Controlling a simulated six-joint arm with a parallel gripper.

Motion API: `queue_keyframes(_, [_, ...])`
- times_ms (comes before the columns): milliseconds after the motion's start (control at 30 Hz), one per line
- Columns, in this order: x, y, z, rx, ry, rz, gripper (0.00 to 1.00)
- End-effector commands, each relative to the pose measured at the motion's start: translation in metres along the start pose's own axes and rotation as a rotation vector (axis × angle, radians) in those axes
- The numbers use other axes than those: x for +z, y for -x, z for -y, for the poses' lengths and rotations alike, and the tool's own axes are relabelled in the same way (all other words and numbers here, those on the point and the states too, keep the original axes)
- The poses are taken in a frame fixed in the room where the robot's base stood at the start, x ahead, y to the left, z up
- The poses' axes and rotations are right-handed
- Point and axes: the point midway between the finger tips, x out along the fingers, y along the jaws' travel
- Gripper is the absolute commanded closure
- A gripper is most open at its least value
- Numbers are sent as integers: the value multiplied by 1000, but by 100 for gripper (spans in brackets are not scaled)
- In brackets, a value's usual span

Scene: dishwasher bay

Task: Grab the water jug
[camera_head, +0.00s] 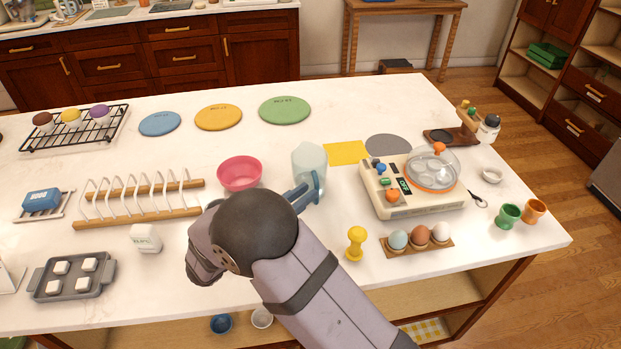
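The water jug (309,158) is a pale blue, translucent vessel standing upright near the middle of the white table. My gripper (306,194) shows as slate-blue finger parts at the jug's lower front, on the near side. The fingers overlap the jug's handle area in the picture, and I cannot tell whether they touch it. My dark round wrist joint hides most of the gripper, so its opening does not show clearly.
A pink bowl (240,172) stands just left of the jug. An egg cooker (415,190) stands to the right. A yellow egg timer-like piece (356,243) and an egg tray (417,247) are nearer. A wire-and-wood rack (140,198) is left.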

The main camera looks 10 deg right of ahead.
Motion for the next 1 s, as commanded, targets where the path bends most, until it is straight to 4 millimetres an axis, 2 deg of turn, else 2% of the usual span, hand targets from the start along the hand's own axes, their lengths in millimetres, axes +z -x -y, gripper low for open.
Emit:
queue_keyframes(133, [-11,0,0,0,0,0,85])
queue_keyframes(500, [-22,0,0,-1,1,0,85])
queue_keyframes(800, [-20,-41,1,-4,-1,1,85])
queue_keyframes(1000, [-21,-50,0,0,-1,0,85])
